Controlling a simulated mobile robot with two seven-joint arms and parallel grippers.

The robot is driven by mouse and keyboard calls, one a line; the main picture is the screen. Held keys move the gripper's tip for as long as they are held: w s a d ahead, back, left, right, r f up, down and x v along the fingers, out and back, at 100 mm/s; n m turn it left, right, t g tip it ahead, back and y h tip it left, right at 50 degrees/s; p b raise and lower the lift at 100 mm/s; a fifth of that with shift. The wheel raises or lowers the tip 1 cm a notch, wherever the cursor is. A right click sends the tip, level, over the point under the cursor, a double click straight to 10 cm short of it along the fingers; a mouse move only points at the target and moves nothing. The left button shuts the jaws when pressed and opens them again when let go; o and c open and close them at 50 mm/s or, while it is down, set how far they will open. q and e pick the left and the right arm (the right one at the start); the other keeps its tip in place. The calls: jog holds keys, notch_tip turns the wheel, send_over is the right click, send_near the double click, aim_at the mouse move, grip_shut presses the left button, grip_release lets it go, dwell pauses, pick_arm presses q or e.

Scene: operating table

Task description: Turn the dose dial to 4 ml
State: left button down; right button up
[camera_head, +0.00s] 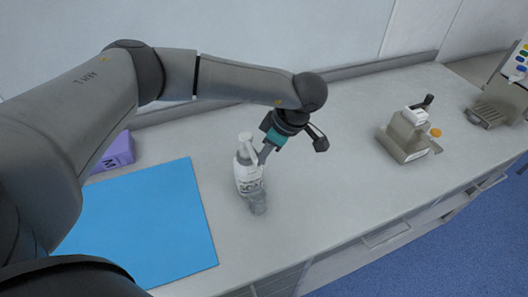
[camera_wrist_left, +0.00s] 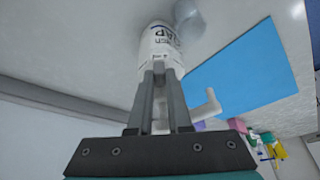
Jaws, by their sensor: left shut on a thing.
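A white soap dispenser bottle (camera_head: 250,178) with a "SOAP" label and a clear lower part stands on the counter. My left gripper (camera_head: 264,155) is at its upper right side, near the pump head (camera_head: 246,140). In the left wrist view, the fingers (camera_wrist_left: 158,72) are shut on the upper part of the dispenser (camera_wrist_left: 160,45), with white plastic between them. A white bent spout (camera_wrist_left: 209,104) sticks out to the right of the fingers. I cannot make out a dose dial or its marks; the fingers may hide it. My right gripper is not in view.
A blue mat (camera_head: 150,225) lies left of the dispenser, with a purple box (camera_head: 117,152) behind it. A grey device (camera_head: 405,137) with an orange knob (camera_head: 436,132) stands to the right. Another device (camera_head: 495,105) is at the far right. The counter between is clear.

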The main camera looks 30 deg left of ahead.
pick_arm(q)
jog(key=c, duration=0.8)
grip_release()
jog(key=shift+c, duration=0.2)
jog(key=b+v, duration=0.1)
jog(key=v, duration=1.4)
jog(key=shift+b, duration=0.3)
jog(key=shift+s+d+r, duration=0.1)
jog(key=shift+d, duration=0.05)
